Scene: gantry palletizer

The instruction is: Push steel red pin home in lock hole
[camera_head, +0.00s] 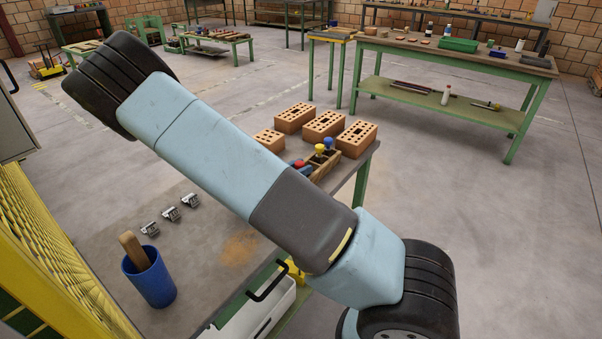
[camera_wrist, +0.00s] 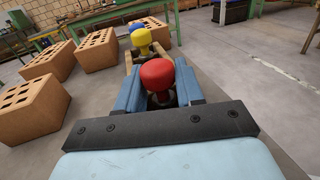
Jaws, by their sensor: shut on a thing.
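The red pin (camera_wrist: 157,75) has a round red head and a dark shaft below it. It stands between the two blue jaws of my gripper (camera_wrist: 159,88), which is shut on it. In the head view only its red head (camera_head: 299,163) shows beside my arm. The pin is at the near end of a wooden block (camera_head: 323,167), in line with a yellow-headed pin (camera_head: 320,149) and a blue-headed pin (camera_head: 328,142). The jaws and my wrist hide the pin's lower end. I cannot make out the lock hole or how deep the pin sits.
Several perforated bricks stand close by, one near brick (camera_wrist: 31,108) left of my gripper. A blue cup (camera_head: 150,280) with a wooden handle and three small metal parts (camera_head: 170,214) are on the bench (camera_head: 205,245). Floor right of the bench is clear.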

